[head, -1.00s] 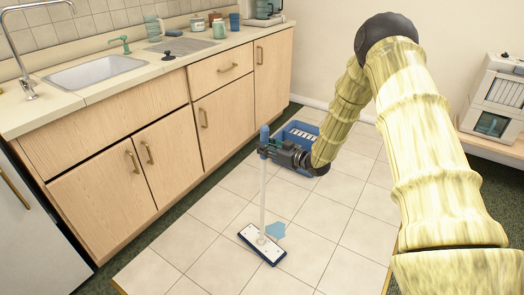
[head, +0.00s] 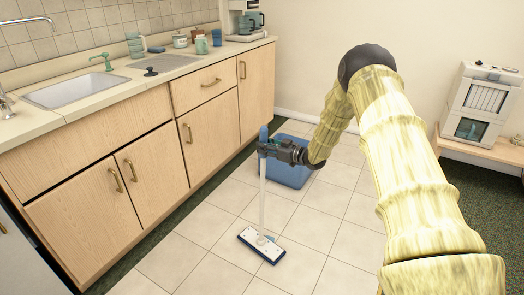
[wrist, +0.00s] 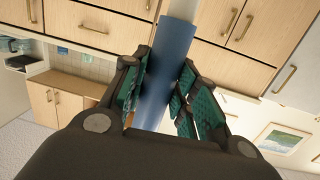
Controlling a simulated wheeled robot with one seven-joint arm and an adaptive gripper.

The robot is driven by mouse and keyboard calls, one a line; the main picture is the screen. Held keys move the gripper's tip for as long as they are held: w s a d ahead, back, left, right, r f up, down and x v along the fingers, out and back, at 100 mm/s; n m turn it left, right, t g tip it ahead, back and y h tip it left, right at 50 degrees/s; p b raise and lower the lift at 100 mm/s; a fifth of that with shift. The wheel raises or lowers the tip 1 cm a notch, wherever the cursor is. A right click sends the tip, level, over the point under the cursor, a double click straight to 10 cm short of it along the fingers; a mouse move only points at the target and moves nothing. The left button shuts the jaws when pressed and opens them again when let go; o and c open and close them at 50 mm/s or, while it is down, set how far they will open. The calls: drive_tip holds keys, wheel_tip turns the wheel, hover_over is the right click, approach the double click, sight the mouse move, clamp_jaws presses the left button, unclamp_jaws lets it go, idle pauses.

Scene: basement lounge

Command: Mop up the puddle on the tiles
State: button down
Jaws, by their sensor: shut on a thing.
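My gripper (head: 268,149) is shut on the blue grip of the mop (head: 263,195), also seen in the wrist view (wrist: 168,65). The mop's white pole stands nearly upright. Its flat white head with a dark blue edge (head: 254,243) rests on the beige tiles. A small light-blue patch of the puddle (head: 270,237) shows at the far right edge of the mop head. The rest of the puddle is hidden, seemingly behind or under the head.
A blue bucket (head: 290,174) stands on the tiles behind my gripper, partly hidden by my arm. Wooden cabinets (head: 150,165) with a sink counter line the left. A low wooden shelf (head: 490,155) stands at the right. The tiles around the mop are clear.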

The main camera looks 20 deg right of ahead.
drive_tip(key=w+d+b, duration=0.4)
drive_tip(key=w+d, duration=0.5)
drive_tip(key=d, duration=0.3)
drive_tip(key=shift+r+p, duration=1.55)
drive_tip(key=shift+r, duration=0.9)
drive_tip(key=shift+a, duration=0.1)
